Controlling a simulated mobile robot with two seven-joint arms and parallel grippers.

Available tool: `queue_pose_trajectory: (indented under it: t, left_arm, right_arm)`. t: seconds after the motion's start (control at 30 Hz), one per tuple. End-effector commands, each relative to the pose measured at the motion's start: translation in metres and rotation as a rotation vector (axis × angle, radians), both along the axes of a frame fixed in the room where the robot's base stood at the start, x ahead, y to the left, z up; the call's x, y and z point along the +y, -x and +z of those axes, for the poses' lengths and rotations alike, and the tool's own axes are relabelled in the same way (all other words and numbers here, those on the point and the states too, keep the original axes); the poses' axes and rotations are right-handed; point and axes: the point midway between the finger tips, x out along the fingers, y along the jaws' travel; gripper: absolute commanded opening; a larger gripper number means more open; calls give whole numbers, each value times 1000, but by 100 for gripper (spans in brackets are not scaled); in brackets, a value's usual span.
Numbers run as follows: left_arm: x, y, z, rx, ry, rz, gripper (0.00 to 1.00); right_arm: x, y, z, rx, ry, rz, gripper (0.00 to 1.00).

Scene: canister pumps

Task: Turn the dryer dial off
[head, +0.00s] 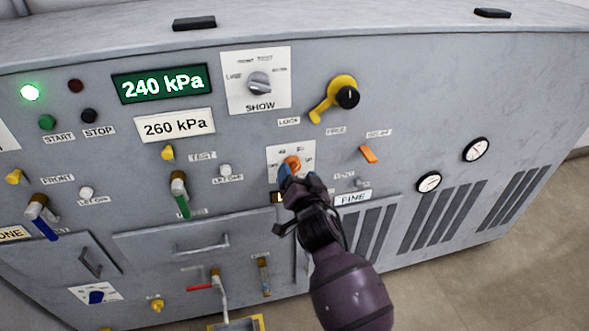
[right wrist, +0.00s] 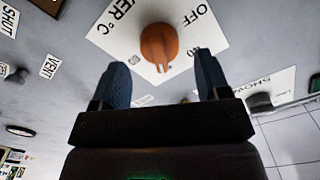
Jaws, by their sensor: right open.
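The dryer dial (head: 292,162) is an orange knob on a white label plate (head: 275,153) in the middle of the grey panel. In the right wrist view the dial (right wrist: 158,42) stands just beyond the fingertips, its notched end facing the gripper. The word OFF is printed on the plate to the right of the dial there, and the notched end does not face it. My right gripper (head: 299,181) is open in front of the dial; in the right wrist view its two blue fingers (right wrist: 163,75) are apart with nothing between them. My left gripper is out of view.
The SHOW selector (head: 258,82) is above the dial, a yellow handle (head: 334,98) is up to the right, and an orange switch (head: 368,154) is at its right. A green-tipped lever (head: 181,195) is to the left. Gauges (head: 476,149) are farther right.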

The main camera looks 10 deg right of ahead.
Motion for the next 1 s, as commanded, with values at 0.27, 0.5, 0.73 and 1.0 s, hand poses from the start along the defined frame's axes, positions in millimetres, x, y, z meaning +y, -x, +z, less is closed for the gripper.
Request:
queue_pose_trajectory:
  t: [0.27, 0.5, 0.73, 1.0]
  left_arm:
    - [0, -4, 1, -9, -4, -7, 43]
    - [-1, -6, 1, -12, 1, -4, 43]
    - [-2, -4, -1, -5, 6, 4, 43]
    - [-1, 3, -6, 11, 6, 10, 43]
  right_arm:
    - [0, -24, -1, 0, 0, 1, 69]
    - [0, -28, 0, 0, 1, 0, 69]
    - [0, -28, 0, 0, 0, 0, 56]
    - [0, -28, 0, 0, 0, 0, 21]
